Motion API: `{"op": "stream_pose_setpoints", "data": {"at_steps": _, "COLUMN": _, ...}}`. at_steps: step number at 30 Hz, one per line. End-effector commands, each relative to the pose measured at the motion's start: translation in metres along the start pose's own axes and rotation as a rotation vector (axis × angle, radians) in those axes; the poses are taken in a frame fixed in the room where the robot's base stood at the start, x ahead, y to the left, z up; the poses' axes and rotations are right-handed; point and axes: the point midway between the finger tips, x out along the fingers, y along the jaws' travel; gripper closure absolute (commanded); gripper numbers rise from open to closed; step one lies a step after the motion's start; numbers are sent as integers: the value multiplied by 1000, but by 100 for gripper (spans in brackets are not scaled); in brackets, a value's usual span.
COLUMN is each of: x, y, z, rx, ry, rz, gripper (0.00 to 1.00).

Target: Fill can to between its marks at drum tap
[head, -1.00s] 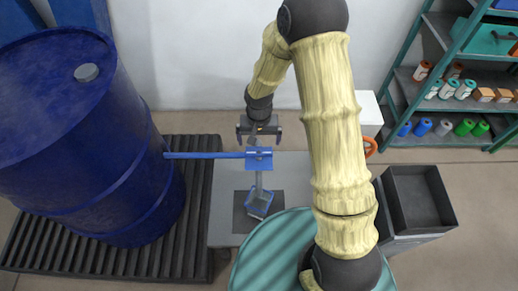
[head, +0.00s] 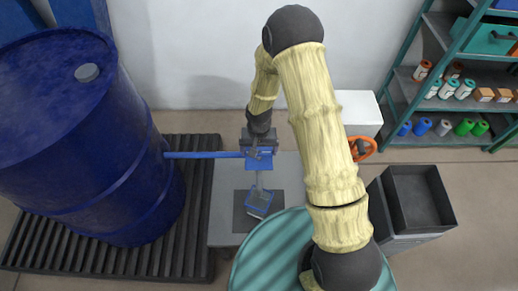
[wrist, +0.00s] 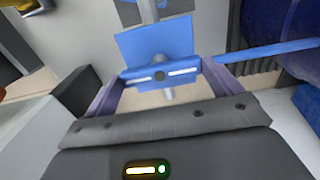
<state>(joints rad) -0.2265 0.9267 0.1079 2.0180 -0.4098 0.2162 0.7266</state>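The can's marks and level are too small to read. My gripper (head: 259,150) is at the tap.
The can's pad lies on a grey stand (head: 224,205). A teal round surface (head: 265,262) is in front. A dark open bin (head: 420,198) and a white box with an orange ring (head: 363,149) are at right. Shelves (head: 465,95) stand at the back right.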

Motion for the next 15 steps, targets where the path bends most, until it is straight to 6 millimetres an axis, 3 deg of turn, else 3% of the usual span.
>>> {"op": "stream_pose_setpoints", "data": {"at_steps": 15, "x": 0, "y": 1, "z": 0, "rx": -118, "ry": -2, "rz": 2, "gripper": 32}}
